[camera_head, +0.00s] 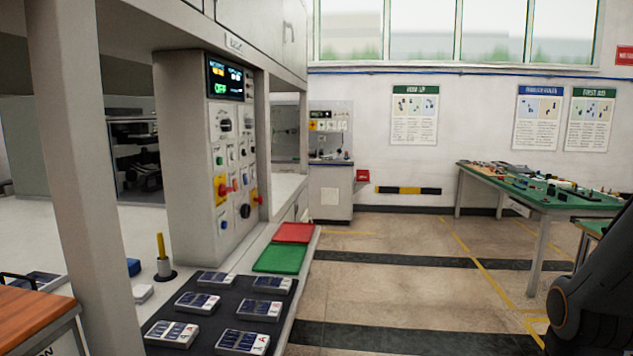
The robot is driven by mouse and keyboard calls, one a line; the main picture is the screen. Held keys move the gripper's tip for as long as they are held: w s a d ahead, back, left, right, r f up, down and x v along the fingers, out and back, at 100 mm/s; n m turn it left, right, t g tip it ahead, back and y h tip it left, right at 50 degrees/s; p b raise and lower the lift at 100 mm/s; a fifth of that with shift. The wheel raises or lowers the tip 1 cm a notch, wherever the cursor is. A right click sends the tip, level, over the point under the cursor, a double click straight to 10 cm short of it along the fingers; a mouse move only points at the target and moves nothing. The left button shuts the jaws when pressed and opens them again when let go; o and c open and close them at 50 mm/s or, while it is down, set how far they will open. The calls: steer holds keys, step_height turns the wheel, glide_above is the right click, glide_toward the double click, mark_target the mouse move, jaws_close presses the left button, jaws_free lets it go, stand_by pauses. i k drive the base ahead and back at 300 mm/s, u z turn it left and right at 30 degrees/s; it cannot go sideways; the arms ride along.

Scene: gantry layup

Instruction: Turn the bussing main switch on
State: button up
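A grey control cabinet (185,150) stands on the left, and its panel faces right, seen at a slant. A dark display (225,78) at its top reads "OFF" in green under smaller text. Two red-handled switches show lower down: one on a yellow plate (222,189) and one at the panel's right side (256,198). I cannot tell which one is the bussing main switch, and their labels are too small to read. A black rotary knob (224,124) and several small buttons sit above them. Part of my dark arm shows at the right edge; my gripper is out of view.
A black mat (208,287) with several solar cell pieces lies in front of the cabinet, with green (279,258) and red (294,233) trays beyond. A frame post (80,170) stands at left. A cluttered green bench (540,195) is at right. The middle floor is clear.

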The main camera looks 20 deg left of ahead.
mark_target(223, 191)
steer(key=z, duration=0.35)
steer(key=i, duration=1.15)
steer(key=u, duration=0.4)
steer(key=i, duration=0.85)
steer(key=u, duration=1.25)
steer(key=i, duration=0.4)
steer(key=u, duration=0.4)
